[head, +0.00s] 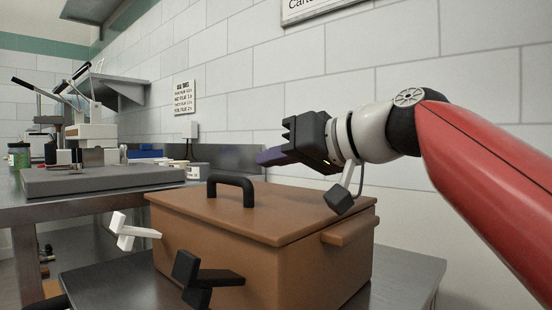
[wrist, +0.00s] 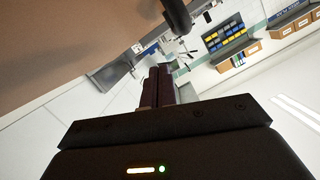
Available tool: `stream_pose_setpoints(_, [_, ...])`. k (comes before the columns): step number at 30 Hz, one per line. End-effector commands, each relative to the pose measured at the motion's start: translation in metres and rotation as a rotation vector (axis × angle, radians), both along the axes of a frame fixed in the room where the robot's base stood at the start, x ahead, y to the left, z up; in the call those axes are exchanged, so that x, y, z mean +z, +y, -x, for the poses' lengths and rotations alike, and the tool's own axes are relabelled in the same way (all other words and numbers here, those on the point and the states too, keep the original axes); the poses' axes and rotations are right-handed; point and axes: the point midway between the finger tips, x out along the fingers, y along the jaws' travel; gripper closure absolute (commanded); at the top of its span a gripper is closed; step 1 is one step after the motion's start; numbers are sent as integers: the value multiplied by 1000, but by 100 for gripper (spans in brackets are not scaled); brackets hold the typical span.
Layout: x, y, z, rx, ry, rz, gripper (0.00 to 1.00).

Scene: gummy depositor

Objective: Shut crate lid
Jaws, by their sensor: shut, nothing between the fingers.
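The brown crate (head: 315,270) stands on a metal table. Its brown lid (head: 290,212) lies flat across the top, with no clear gap seen along the front edge. A black handle (head: 232,184) stands on the lid. In the wrist view, the lid (wrist: 60,45) fills the upper left and the handle (wrist: 178,14) shows at the top. My gripper (head: 260,158) is above the lid, right of the handle, pointing left, apart from both. Its dark purple fingers (wrist: 159,72) are together and empty. The crate's inside and back edge are hidden.
The crate's table (head: 408,280) has a little bare room at the right. A grey slab (head: 100,180) and equipment stand on the bench at left. A black bracket-like piece (head: 205,280) and a white one (head: 127,231) show at the crate's front. A tiled wall is behind.

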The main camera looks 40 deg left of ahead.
Motion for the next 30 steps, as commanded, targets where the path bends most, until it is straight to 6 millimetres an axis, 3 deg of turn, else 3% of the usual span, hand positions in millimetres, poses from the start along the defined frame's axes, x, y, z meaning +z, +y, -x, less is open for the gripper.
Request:
stream_pose_setpoints(1, [16, 1, 2, 0, -1, -1, 100])
stream_pose_setpoints(4, [35, 2, 5, -2, -2, 0, 100])
stream_pose_setpoints(6, [29, -15, 5, -9, -4, 0, 100])
stream_pose_setpoints(12, [39, -59, 9, -9, -3, 1, 100])
stream_pose_setpoints(18, [47, -87, 12, -5, -1, 1, 100])
stream_pose_setpoints(30, [50, -95, 14, -2, -1, 1, 100])
